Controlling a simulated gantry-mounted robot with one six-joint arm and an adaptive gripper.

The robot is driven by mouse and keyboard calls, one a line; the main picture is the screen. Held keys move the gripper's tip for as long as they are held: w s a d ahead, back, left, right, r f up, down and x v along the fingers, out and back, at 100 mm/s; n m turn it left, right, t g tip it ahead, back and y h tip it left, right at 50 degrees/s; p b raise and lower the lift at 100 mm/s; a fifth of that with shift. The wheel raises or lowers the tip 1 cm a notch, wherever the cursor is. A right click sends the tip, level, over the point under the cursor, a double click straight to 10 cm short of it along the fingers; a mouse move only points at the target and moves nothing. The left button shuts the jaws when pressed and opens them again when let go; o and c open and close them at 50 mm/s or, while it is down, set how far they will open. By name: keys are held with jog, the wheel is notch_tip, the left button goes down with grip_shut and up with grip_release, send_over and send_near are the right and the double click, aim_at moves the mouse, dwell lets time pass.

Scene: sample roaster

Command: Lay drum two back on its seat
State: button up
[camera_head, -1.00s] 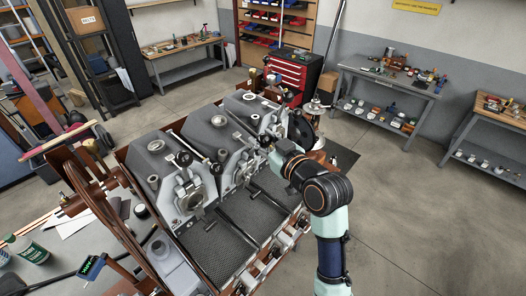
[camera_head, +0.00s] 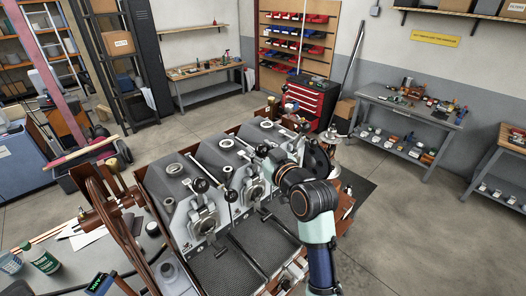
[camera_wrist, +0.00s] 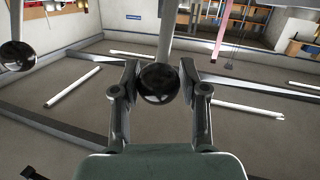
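The roaster holds a row of grey drum units. The left drum (camera_head: 174,172), the middle drum (camera_head: 226,148) and the far drum (camera_head: 268,128) have sloped grey housings. My gripper (camera_head: 266,157) is at the middle unit's lever. In the wrist view my gripper (camera_wrist: 160,78) has one finger on each side of a black ball knob (camera_wrist: 160,84), which fills the space between the pads. A pale rod (camera_wrist: 165,30) runs up from that knob. A second ball knob (camera_wrist: 17,55) is at the left edge. My arm hides part of the far unit; the drum's seat cannot be made out.
Dark mesh trays (camera_head: 222,268) lie in front of the units. Another ball knob (camera_head: 200,185) sticks out at the left unit. A red tool chest (camera_head: 312,100) stands behind; open floor (camera_head: 410,215) lies to the right.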

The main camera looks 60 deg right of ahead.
jog(key=o, duration=0.3)
jog(key=shift+w, duration=0.1)
jog(key=v, duration=1.2)
jog(key=w+a+f+n+y+p, duration=0.25)
jog(key=w+a, duration=0.35)
jog(key=a, duration=0.5)
jog(key=a+f+n+y+p, duration=0.1)
jog(key=a+f+y, duration=0.2)
jog(key=a, duration=1.2)
jog(key=a+f+n+g+y, duration=0.1)
jog(key=a+f+n+y, duration=0.1)
jog(key=a, duration=1.4)
jog(key=shift+w+f+y+p, duration=0.35)
jog(key=shift+w+f+y, duration=0.15)
jog(key=shift+y, duration=0.35)
